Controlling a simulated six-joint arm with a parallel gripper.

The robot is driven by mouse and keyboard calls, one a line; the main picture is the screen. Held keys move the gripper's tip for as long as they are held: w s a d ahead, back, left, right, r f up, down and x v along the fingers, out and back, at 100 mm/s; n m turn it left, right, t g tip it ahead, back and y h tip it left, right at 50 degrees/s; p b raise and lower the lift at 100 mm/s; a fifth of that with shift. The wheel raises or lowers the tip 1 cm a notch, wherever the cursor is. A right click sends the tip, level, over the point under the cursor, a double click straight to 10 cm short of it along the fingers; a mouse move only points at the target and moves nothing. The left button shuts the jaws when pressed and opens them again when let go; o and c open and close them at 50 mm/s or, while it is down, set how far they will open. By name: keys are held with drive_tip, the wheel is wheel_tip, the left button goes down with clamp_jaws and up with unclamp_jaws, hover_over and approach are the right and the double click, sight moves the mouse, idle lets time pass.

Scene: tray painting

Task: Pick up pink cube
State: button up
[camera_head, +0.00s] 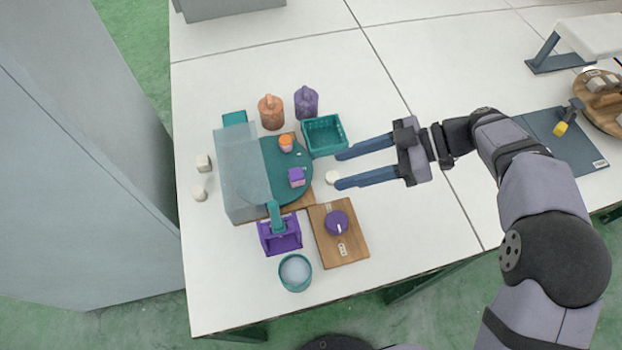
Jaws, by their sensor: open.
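I see no clearly pink cube. A small purple cube (297,177) sits on the right part of a teal round plate (284,157), left of my gripper. A whitish cube (203,163) lies on the table at the far left, beyond the translucent box. My gripper (341,169) points left with its two blue fingers apart and nothing held between them. Its fingertips are to the right of the plate and the purple cube. A small white rounded piece (332,177) shows beside the lower fingertip; whether they touch I cannot tell.
A translucent box (241,172) covers the plate's left part. An orange-topped piece (286,143) stands on the plate. Around it are a teal basket (325,136), orange bottle (271,112), purple bottle (306,102), purple holder (280,236), wooden knob board (339,233) and teal bowl (295,272).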

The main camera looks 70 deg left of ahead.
sight(300, 173)
drive_tip(key=shift+s+a+r+n+g+h, duration=0.2)
drive_tip(key=shift+s+a+n, duration=0.1)
drive_tip(key=shift+s+n, duration=0.3)
drive_tip(key=shift+s+a+r+n+g+h, duration=0.1)
drive_tip(key=shift+s+a+n+g, duration=0.15)
drive_tip(key=shift+s+n, duration=0.35)
drive_tip(key=shift+p+x, duration=0.9)
drive_tip(key=shift+x, duration=2.7)
drive_tip(key=shift+a, duration=0.2)
drive_tip(key=c, duration=1.2)
